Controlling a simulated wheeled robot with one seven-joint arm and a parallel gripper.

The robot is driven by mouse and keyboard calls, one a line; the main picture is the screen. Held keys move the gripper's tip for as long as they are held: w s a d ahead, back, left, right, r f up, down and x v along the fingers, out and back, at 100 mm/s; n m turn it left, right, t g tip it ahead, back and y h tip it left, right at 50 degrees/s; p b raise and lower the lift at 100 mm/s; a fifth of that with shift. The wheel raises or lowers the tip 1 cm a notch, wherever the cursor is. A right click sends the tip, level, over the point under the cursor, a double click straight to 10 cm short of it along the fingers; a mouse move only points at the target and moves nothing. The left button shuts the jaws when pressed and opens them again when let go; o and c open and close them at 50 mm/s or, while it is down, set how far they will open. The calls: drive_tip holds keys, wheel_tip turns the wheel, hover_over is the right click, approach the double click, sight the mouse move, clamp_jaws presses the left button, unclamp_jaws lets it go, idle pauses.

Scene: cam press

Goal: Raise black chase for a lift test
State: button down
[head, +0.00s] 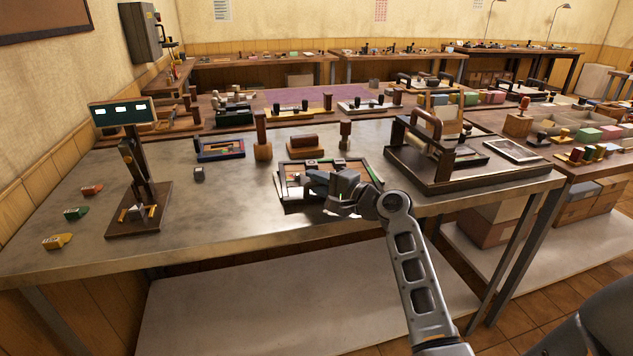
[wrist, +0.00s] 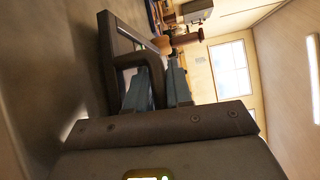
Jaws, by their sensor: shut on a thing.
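The black chase (head: 371,172) is a dark rectangular frame around pale wood pieces, near the front middle of the metal-topped bench. My gripper (head: 318,182) reaches over its near side, covering part of the frame. In the wrist view the chase (wrist: 113,38) appears as a dark frame with a rounded handle-like loop (wrist: 126,58). My blue-grey fingers (wrist: 158,85) are shut on this near part. I cannot tell whether the chase touches the bench top or is slightly above it.
A stand with a green display (head: 124,114) is at left, near several small coloured tags (head: 75,213). A roller press (head: 433,165) stands close at right.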

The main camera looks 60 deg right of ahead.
drive_tip(key=shift+f, duration=0.1)
drive_tip(key=shift+r, duration=0.3)
drive_tip(key=shift+r+p, duration=1.65)
drive_tip(key=shift+r, duration=0.1)
drive_tip(key=shift+w+d+f, duration=0.15)
drive_tip(key=shift+w+d, duration=0.2)
drive_tip(key=shift+d, duration=0.25)
idle(1.9)
drive_tip(key=shift+w+a+f+b, duration=0.1)
drive_tip(key=shift+a+f+b, duration=0.05)
drive_tip(key=shift+f+b, duration=1.6)
idle(0.3)
